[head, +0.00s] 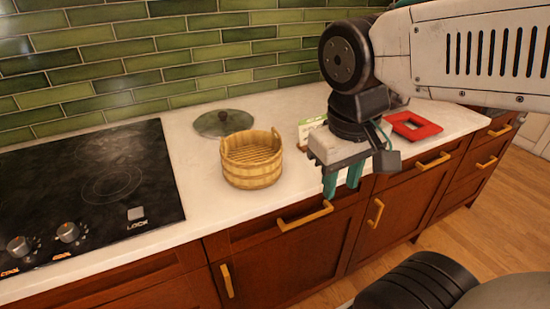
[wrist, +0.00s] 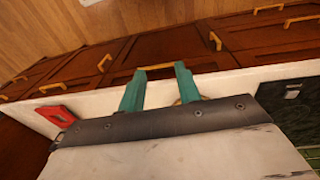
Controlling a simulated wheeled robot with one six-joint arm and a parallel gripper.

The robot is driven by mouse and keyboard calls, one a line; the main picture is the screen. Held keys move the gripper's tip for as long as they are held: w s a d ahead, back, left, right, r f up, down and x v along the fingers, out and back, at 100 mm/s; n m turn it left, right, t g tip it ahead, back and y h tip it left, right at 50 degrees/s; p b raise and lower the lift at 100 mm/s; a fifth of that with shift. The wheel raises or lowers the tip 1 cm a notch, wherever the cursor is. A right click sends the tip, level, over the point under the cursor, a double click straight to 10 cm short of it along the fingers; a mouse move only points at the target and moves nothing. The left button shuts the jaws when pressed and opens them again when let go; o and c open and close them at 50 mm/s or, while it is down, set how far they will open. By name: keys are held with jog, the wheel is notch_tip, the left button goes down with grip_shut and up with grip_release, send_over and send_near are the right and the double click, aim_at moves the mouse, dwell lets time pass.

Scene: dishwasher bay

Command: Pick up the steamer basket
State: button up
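The steamer basket (head: 252,172) is a round, light-wood slatted tub with two raised ears on its rim. It stands upright on the white counter, right of the cooktop, and looks empty. My gripper (head: 343,178) is to the right of the basket, near the counter's front edge, apart from it. Its two teal fingers point down with a gap between them, and nothing is held. In the wrist view my gripper (wrist: 159,77) also shows spread fingers. The basket is not clearly visible there; a small tan bit beside one finger is too hidden to identify.
A round glass lid (head: 223,123) lies behind the basket near the green tiled wall. A small green-and-white box (head: 309,129) is partly hidden behind my gripper. A red square frame (head: 413,126) lies farther right. A black cooktop (head: 85,190) fills the left.

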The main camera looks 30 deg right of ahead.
jog(key=w+d+h, duration=0.2)
jog(key=w+h, duration=0.1)
jog(key=w, duration=0.2)
jog(key=n+t+h, duration=0.2)
jog(key=t+h, duration=0.2)
jog(key=h, duration=0.3)
send_near(275, 132)
jog(key=d, duration=0.2)
jog(key=x, duration=0.7)
jog(key=shift+w+a+f, duration=0.2)
jog(key=shift+w+f, duration=0.15)
jog(key=shift+f, duration=0.15)
grip_shut()
